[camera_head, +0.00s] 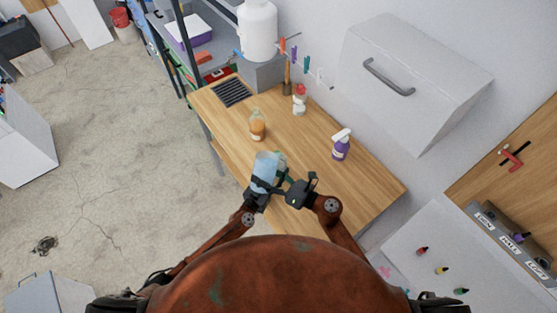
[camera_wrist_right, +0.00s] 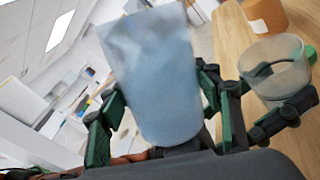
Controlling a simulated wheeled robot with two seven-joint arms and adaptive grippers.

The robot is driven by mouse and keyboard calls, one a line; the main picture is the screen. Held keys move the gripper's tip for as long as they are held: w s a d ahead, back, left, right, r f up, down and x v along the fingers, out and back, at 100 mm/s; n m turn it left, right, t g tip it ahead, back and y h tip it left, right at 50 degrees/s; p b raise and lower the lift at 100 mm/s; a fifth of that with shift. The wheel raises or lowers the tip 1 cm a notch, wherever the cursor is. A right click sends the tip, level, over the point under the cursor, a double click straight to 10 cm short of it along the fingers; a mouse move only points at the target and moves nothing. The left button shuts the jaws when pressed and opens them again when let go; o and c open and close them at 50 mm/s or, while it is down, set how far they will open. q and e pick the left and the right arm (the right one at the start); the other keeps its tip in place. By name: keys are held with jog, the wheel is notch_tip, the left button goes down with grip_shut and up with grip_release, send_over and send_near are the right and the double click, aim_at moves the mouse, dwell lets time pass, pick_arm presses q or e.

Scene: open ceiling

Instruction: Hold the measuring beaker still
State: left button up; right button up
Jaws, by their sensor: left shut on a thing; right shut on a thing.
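A clear, round, open vessel (camera_wrist_right: 277,72) looks like the measuring beaker. It shows at the right of the wrist view, with dark finger links around it. In the head view it is a small greenish shape (camera_head: 281,160), partly hidden behind a pale blue translucent thing (camera_head: 265,170). My left gripper (camera_head: 260,190) appears shut on the beaker, though its fingers are largely hidden. My right gripper (camera_head: 286,180) comes in from the right. In the wrist view the blue thing (camera_wrist_right: 155,75) stands between its green-padded fingers, close to the camera and beside the beaker.
On the wooden table (camera_head: 305,160) stand an orange bottle (camera_head: 258,127), a purple spray bottle (camera_head: 341,148) and a white bottle with a red top (camera_head: 299,100). A white tank (camera_head: 257,32) stands at the back. A grey cabinet (camera_head: 410,85) is right of the table.

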jog(key=shift+w+d+r+m, duration=0.1)
jog(key=shift+w+m, duration=0.1)
jog(key=shift+m, duration=0.1)
jog(key=shift+w+d+m, duration=0.1)
jog(key=shift+w+m, duration=0.15)
jog(key=shift+m, duration=0.25)
jog(key=shift+f+m, duration=0.2)
jog(key=shift+m, duration=0.6)
dwell(0.8)
jog(key=shift+r+m, duration=0.65)
jog(key=shift+m, duration=0.15)
dwell(0.5)
jog(key=shift+f+m+g, duration=0.15)
jog(key=shift+m+g, duration=0.15)
jog(key=shift+m, duration=0.7)
dwell(2.5)
jog(key=shift+s+n, duration=0.1)
jog(key=shift+n, duration=0.6)
jog(key=shift+f+n, duration=0.45)
jog(key=shift+n, duration=0.55)
